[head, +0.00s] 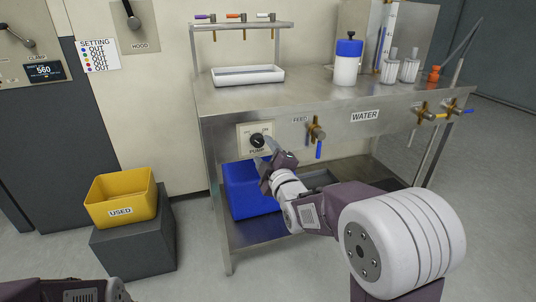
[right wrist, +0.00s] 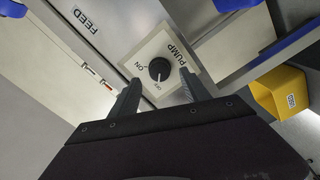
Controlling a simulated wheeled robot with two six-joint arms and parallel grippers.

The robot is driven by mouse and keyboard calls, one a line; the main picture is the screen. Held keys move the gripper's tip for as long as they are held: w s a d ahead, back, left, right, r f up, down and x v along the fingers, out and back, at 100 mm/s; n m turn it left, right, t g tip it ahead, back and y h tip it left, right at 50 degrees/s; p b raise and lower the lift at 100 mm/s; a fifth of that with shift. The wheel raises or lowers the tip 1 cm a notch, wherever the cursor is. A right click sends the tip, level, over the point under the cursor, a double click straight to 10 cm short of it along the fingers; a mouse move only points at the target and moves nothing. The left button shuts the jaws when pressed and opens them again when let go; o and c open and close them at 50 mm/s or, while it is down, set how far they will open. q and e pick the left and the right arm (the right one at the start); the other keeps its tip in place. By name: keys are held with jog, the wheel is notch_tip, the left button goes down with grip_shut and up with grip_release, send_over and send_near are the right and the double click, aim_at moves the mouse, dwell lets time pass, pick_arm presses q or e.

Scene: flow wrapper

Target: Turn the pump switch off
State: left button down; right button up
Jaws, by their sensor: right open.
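The pump switch is a round black knob (head: 257,141) on a cream plate (head: 243,150) marked PUMP, on the left of the steel bench's front. The knob (right wrist: 159,69) also shows in the right wrist view, with ON and OFF printed beside it; I cannot tell surely which label it points to. My right gripper (head: 270,162) is just below and in front of the plate. In the right wrist view its two fingers (right wrist: 160,79) are open, one to each side of the knob, with nothing between them. Contact is not visible. Only part of my left arm shows at bottom left.
The steel bench (head: 300,98) carries a white tray (head: 248,82) and a blue-capped bottle (head: 347,66). FEED and WATER valves (head: 317,132) stick out right of the switch. A blue bin (head: 243,196) sits below. A yellow USED bin (head: 121,187) stands left.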

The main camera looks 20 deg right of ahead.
jog(key=s+p, duration=0.1)
jog(key=s, duration=0.4)
jog(key=shift+s, duration=0.1)
notch_tip(320, 180, up, 5)
jog(key=g+p, duration=0.1)
jog(key=p, duration=0.6)
jog(key=s+f+m+g+p, duration=0.4)
jog(key=s+f+m+g, duration=0.3)
jog(key=f, duration=0.5)
jog(key=s+f+m+g, duration=0.3)
jog(key=s+f+g, duration=0.15)
jog(key=s, duration=0.35)
jog(key=s+f+m+g, duration=0.3)
jog(key=s+f+g, duration=0.15)
jog(key=s, duration=0.35)
notch_tip(320, 180, up, 39)
jog(key=p, duration=3.7)
